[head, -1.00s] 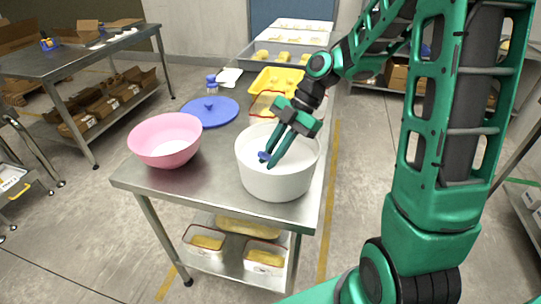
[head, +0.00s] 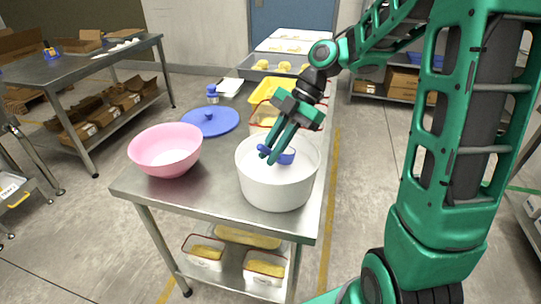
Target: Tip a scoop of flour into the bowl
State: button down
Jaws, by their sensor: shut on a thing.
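The pink bowl (head: 163,165) stands upright on the left front of the steel table; a pale patch shows at its bottom, and I cannot tell whether it is flour. A round white tub (head: 275,188) stands to its right with pale flour inside, partly hidden by the arm. My gripper (head: 268,155) points down over the tub's mouth. It is shut on the handle of a blue scoop (head: 285,157), whose cup shows near the tub's rim level. What the scoop holds is hard to make out.
A blue lid (head: 211,121) lies on the table (head: 208,190) behind the bowl. A blue-capped jar (head: 212,94), a yellow tray (head: 266,90) and lidded containers stand farther back. Bare tabletop lies between bowl and tub. Filled boxes (head: 265,267) sit on the lower shelf.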

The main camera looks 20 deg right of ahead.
jog(key=shift+r, duration=3.9)
